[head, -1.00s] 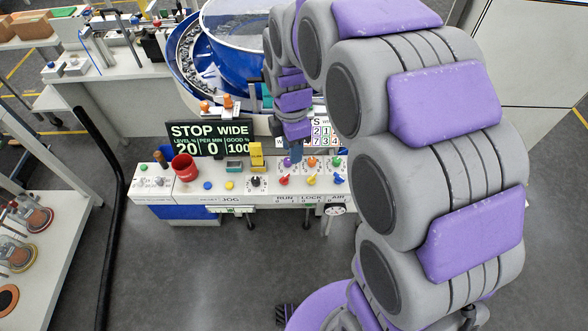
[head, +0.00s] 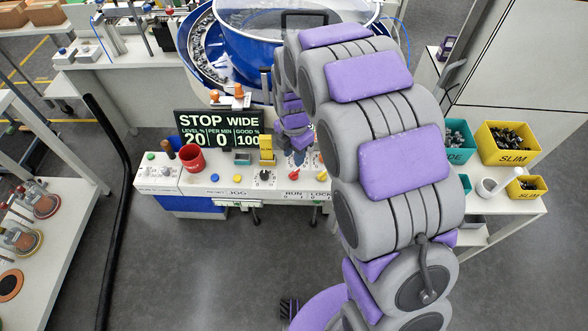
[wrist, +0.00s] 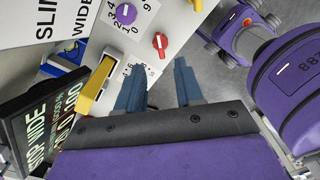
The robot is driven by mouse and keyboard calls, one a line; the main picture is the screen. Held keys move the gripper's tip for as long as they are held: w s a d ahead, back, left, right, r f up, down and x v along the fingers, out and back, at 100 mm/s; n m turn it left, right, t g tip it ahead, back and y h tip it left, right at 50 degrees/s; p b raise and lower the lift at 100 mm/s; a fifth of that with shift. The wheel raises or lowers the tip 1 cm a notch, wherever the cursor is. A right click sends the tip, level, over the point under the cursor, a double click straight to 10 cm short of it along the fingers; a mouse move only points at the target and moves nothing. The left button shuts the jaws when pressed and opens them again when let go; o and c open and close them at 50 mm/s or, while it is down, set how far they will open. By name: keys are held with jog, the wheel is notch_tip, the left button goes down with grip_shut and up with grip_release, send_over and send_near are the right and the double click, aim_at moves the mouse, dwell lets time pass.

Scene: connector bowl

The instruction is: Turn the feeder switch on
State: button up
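The white control panel (head: 215,183) carries knobs and buttons. A red knob (head: 294,175) sits above the RUN label; a red knob, its pointer marked white, also shows in the wrist view (wrist: 160,42). A purple dial knob (wrist: 126,13) is beyond it to the left. Which control is the feeder switch is not labelled legibly. My gripper (head: 299,157) hangs over the panel. In the wrist view its two blue fingers (wrist: 158,64) are apart and empty, with the red knob just beyond the tips. The display (head: 218,128) reads STOP.
A yellow block (head: 266,148) stands on the panel left of my gripper. A black dial knob (head: 265,174), a yellow knob (head: 321,175) and a red cup (head: 191,159) are also there. The blue bowl (head: 240,50) is behind. Yellow bins (head: 508,143) stand at right.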

aim_at(294, 171)
notch_tip(294, 171, down, 8)
jog(key=shift+r+b, duration=0.25)
jog(key=shift+b, duration=0.4)
grip_shut()
